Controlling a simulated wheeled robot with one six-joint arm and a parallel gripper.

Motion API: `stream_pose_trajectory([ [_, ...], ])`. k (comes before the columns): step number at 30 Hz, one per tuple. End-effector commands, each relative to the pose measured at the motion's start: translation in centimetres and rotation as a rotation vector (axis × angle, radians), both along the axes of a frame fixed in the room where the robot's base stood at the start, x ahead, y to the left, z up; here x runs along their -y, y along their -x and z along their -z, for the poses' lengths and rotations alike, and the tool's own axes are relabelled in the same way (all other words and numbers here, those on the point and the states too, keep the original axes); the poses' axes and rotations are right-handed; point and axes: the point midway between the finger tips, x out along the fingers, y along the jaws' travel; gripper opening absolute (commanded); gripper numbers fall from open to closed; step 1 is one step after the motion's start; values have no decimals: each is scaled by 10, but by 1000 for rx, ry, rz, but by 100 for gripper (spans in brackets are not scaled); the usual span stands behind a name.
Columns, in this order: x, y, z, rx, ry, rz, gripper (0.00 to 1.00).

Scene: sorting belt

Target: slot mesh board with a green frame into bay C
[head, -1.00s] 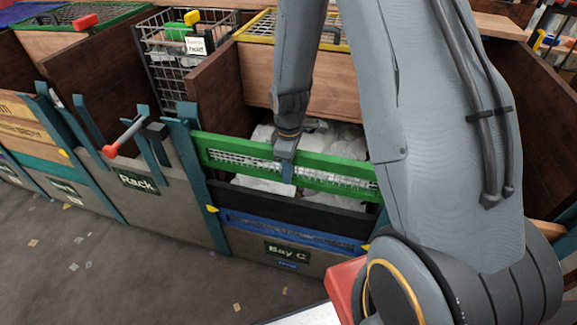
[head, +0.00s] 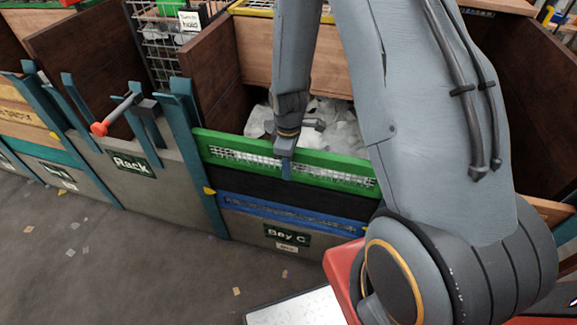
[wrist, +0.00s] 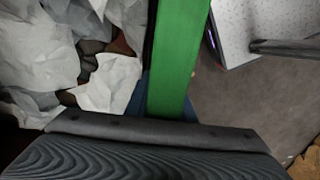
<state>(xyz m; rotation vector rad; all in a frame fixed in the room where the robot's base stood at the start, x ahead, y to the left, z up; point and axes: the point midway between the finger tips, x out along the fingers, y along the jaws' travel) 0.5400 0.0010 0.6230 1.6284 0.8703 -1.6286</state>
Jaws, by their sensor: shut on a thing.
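The mesh board with a green frame (head: 235,149) lies lengthwise across the front of bay C (head: 262,238), between its posts. My gripper (head: 286,168) is shut on the middle of its top rail from above. The board's lower rail looks level with the top of a black board (head: 290,197); I cannot tell whether they touch. A blue-framed board (head: 245,207) sits below the black one. The board's right end is partly hidden by my arm. In the wrist view the green rail (wrist: 178,55) runs away from my gripper (wrist: 168,108).
Teal posts (head: 190,130) stand at the bay's left side. Crumpled white sheets (head: 340,130) fill the bay behind the board. A red-ended lever (head: 100,128) sits by the Rack sign at left. A wire basket (head: 160,45) stands behind.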

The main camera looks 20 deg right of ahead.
Motion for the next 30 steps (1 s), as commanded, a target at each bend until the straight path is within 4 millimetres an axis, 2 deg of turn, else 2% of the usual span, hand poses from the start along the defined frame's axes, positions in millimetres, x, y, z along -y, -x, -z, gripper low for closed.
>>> stream_pose_trajectory([
  [18, 0, -1, 14, 1, 0, 0, 0],
  [19, 0, -1, 14, 1, 0, 0, 23],
  [22, 0, -1, 13, 1, 0, 0, 40],
  [23, 0, -1, 13, 1, 0, 0, 44],
  [30, 0, 0, 14, -1, 0, 0, 44],
])
